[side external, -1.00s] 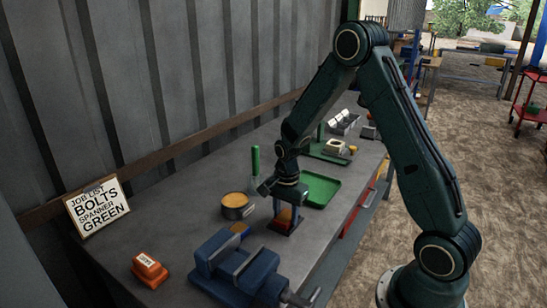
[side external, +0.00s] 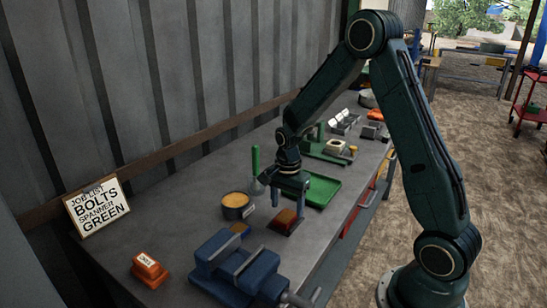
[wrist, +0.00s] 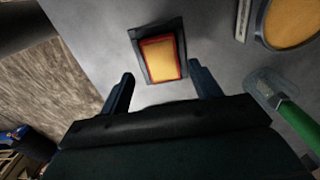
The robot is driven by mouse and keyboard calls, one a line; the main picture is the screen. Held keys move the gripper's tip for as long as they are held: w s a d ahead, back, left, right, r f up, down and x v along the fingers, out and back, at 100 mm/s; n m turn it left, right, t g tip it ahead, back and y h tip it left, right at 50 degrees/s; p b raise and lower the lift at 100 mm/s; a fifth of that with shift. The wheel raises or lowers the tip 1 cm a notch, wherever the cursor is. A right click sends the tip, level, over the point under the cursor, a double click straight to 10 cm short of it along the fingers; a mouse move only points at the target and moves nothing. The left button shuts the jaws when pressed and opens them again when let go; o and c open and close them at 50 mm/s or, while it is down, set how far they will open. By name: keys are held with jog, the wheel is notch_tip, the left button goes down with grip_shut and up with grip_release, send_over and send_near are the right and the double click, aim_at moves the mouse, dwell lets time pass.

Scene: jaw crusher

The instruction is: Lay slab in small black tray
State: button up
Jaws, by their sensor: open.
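The slab (side external: 286,216), orange-yellow with a red edge, lies in the small black tray (side external: 272,226) on the bench. In the wrist view the slab (wrist: 161,58) is flat inside the rim of the tray (wrist: 151,79), with dark rim around it. My gripper (side external: 289,202) is just above the slab, pointing down. In the wrist view its two fingers (wrist: 162,80) are spread apart with nothing between them, and the slab is clear of both.
A round tin with yellow contents (side external: 237,203) and a green-handled tool (side external: 256,165) stand to the left. A blue vise (side external: 238,268) is in front. A green tray (side external: 322,192) lies to the right. An orange block (side external: 150,270) sits at the front left.

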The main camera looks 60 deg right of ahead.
aim_at(286, 217)
notch_tip(286, 217, up, 9)
dwell(0.4)
jog(key=shift+w, duration=0.1)
jog(key=shift+a, duration=0.1)
dwell(0.3)
jog(key=s+a+r+n+t, duration=0.3)
jog(key=s+a+r+n, duration=0.45)
jog(key=r, duration=0.25)
jog(key=s+a+r+n+t, duration=0.1)
jog(key=s+a+n, duration=0.1)
jog(key=s+n, duration=0.3)
jog(key=s+a+r+n+t, duration=0.1)
jog(key=s+a+r+n, duration=0.1)
jog(key=s+n, duration=0.3)
jog(key=s, duration=0.2)
jog(key=shift+s+a+t, duration=0.2)
jog(key=shift+s+t, duration=0.1)
jog(key=shift+s, duration=0.05)
